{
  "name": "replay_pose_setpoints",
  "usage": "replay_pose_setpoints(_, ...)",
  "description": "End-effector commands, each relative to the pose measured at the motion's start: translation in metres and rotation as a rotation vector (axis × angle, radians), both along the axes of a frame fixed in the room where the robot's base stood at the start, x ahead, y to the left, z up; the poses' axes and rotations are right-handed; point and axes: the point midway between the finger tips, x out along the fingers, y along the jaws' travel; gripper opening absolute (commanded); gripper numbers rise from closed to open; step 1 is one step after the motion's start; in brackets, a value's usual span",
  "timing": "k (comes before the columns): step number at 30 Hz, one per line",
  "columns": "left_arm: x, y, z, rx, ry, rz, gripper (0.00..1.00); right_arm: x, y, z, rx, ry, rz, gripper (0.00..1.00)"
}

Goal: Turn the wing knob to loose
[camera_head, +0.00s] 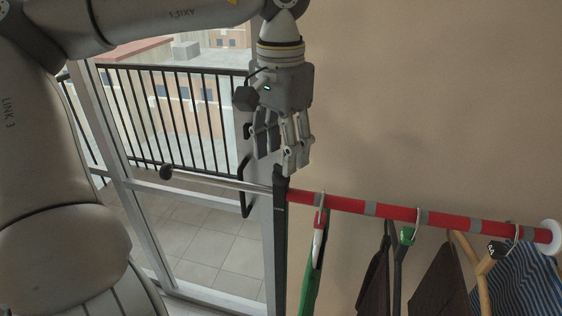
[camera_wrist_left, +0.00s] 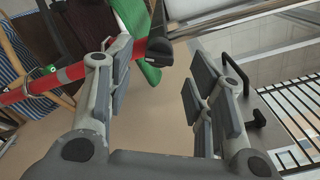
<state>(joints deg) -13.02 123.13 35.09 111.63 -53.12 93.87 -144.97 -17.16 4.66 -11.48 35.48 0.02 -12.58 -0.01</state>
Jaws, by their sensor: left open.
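My left gripper (camera_head: 279,157) is open and points down, just above the black fitting (camera_head: 281,184) where the red rail (camera_head: 395,212) meets the thin silver rod (camera_head: 220,182). In the left wrist view the open fingers (camera_wrist_left: 163,62) straddle the view of the black fitting (camera_wrist_left: 158,46), with nothing held between them. I cannot clearly make out the wings of a knob on this dark fitting, nor its setting. Whether a finger touches the fitting cannot be told. My right gripper is not in view.
A black post (camera_head: 279,260) stands below the fitting. Hangers carry a green garment (camera_head: 314,265), dark clothes (camera_head: 438,280) and a striped garment (camera_head: 530,280). A glass door with a black handle (camera_head: 246,188) is behind left; a beige wall is behind right.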

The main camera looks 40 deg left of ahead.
Motion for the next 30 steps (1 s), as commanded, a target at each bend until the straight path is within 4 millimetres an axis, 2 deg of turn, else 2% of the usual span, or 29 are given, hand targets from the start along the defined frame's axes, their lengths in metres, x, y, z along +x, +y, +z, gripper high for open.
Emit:
replay_pose_setpoints(1, 0.001, 0.000, 0.013, 0.001, -0.005, 0.002, 0.49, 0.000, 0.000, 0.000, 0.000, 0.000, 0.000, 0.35)
replay_pose_setpoints(6, 0.001, 0.000, 0.049, 0.001, -0.004, 0.002, 0.49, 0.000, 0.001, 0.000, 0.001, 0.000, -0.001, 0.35)
replay_pose_setpoints(12, 0.001, 0.000, 0.077, 0.000, -0.003, 0.002, 0.49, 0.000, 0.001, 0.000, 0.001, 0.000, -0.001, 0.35)
replay_pose_setpoints(18, 0.000, 0.000, 0.086, 0.000, -0.001, -0.001, 0.49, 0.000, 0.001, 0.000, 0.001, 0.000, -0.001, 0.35)
replay_pose_setpoints(30, 0.000, 0.000, 0.086, 0.000, -0.001, -0.001, 0.49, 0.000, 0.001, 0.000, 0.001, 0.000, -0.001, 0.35)
